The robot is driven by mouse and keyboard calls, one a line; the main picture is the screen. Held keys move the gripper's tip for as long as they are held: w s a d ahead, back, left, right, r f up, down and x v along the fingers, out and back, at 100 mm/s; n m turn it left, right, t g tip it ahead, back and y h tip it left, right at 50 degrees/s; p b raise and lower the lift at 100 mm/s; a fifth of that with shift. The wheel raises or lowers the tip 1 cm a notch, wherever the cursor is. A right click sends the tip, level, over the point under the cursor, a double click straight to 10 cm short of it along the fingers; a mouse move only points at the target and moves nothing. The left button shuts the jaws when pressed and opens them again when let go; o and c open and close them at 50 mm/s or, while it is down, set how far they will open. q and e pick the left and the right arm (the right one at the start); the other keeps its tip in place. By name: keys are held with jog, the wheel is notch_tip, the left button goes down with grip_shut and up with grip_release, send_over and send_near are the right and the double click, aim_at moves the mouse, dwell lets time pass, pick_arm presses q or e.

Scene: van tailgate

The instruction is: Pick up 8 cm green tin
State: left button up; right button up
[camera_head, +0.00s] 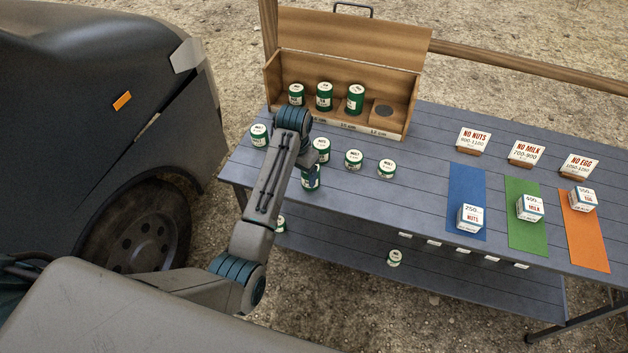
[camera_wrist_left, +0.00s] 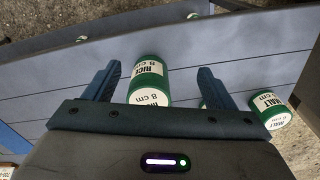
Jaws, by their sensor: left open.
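A green tin labelled rice 8 cm (camera_wrist_left: 149,78) lies between the two fingers of my left gripper (camera_wrist_left: 157,84) in the left wrist view. The fingers are open, with a gap on each side of the tin. In the head view my left arm hides most of the gripper; the partly covered green tin (camera_head: 312,181) at the table's front edge seems to be the same one. Another green tin is mostly hidden behind the gripper. My right gripper is not in view.
Several green-and-white tins (camera_head: 353,160) stand on the table (camera_head: 425,150). A wooden box (camera_head: 277,82) behind holds three tins and an empty slot (camera_head: 383,112). Blue (camera_head: 466,185), green and orange mats carry small boxes at right. A vehicle (camera_head: 95,110) stands left.

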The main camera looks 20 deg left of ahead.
pick_arm(q)
jog(key=shift+m+g, duration=0.3)
jog(key=shift+m, duration=0.1)
jog(key=w+r, duration=0.1)
jog(key=w+d+r, duration=0.1)
jog(key=r, duration=0.1)
jog(key=w+d+r, duration=0.1)
jog(key=w+r, duration=0.1)
jog(key=shift+w+d+r, duration=0.1)
jog(key=shift+d+r, duration=0.1)
jog(key=shift+r, duration=0.2)
jog(key=shift+d+f, duration=0.1)
jog(key=shift+f, duration=0.2)
jog(key=f, duration=0.2)
jog(key=f+p, duration=0.1)
jog(key=f, duration=0.1)
jog(key=shift+w+a+f, duration=0.1)
jog(key=shift+a+f, duration=0.1)
jog(key=shift+f, duration=0.15)
jog(key=shift+d+f+p, duration=0.1)
jog(key=shift+f+p, duration=0.3)
jog(key=shift+f, duration=0.2)
notch_tip(320, 180, down, 4)
jog(key=shift+f+p, duration=0.15)
jog(key=shift+p, duration=0.3)
jog(key=c, duration=1.1)
jog(key=shift+r, duration=0.2)
